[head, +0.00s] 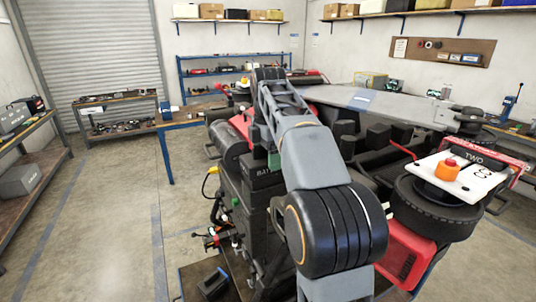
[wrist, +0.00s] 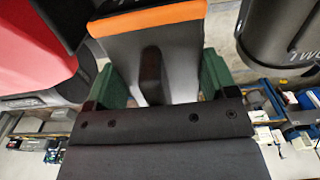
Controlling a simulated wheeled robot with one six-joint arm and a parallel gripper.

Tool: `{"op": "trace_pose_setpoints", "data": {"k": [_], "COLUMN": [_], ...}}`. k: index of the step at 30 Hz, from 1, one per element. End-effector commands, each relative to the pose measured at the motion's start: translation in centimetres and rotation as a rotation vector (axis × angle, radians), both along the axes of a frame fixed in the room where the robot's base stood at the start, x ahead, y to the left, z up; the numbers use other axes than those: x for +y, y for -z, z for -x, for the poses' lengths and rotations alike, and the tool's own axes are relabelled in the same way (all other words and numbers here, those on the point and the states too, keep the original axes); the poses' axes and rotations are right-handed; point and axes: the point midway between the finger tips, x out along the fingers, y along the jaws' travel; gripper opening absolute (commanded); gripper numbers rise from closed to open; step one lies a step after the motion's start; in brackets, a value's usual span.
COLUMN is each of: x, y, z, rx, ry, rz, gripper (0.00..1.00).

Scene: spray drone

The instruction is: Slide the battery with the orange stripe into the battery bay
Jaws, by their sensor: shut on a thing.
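The battery with the orange stripe (wrist: 150,18) fills the upper middle of the wrist view, a dark grey block with the stripe across it. My gripper (wrist: 157,75) has its green fingers on either side of the battery's handle part and is shut on it. In the head view my arm stands in front of the drone, and I cannot make out the held battery or the fingertips clearly. A dark block marked "BAT" (head: 262,173) shows left of my arm. The drone (head: 375,130) is partly covered by my arm. I cannot tell where the battery bay opens.
A red body (wrist: 35,45) is close at the left of the wrist view, and a dark cylinder (wrist: 280,30) at the right. In the head view a white plate with an orange knob (head: 446,172) lies at the right. Open floor (head: 110,210) is at the left.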

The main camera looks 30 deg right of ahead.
Motion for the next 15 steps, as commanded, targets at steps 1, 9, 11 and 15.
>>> {"op": "trace_pose_setpoints", "data": {"k": [1,9,11,15], "x": [0.01,0.01,0.01,0.01], "y": [0.0,0.56,0.68,0.97], "z": [0.03,0.04,0.04,0.04], "rx": [-0.004,-0.004,-0.004,-0.004], "ry": [0.0,0.0,0.0,0.0], "rz": [0.001,0.001,0.001,0.001], "gripper": [0.16,0.16,0.16,0.16]}}
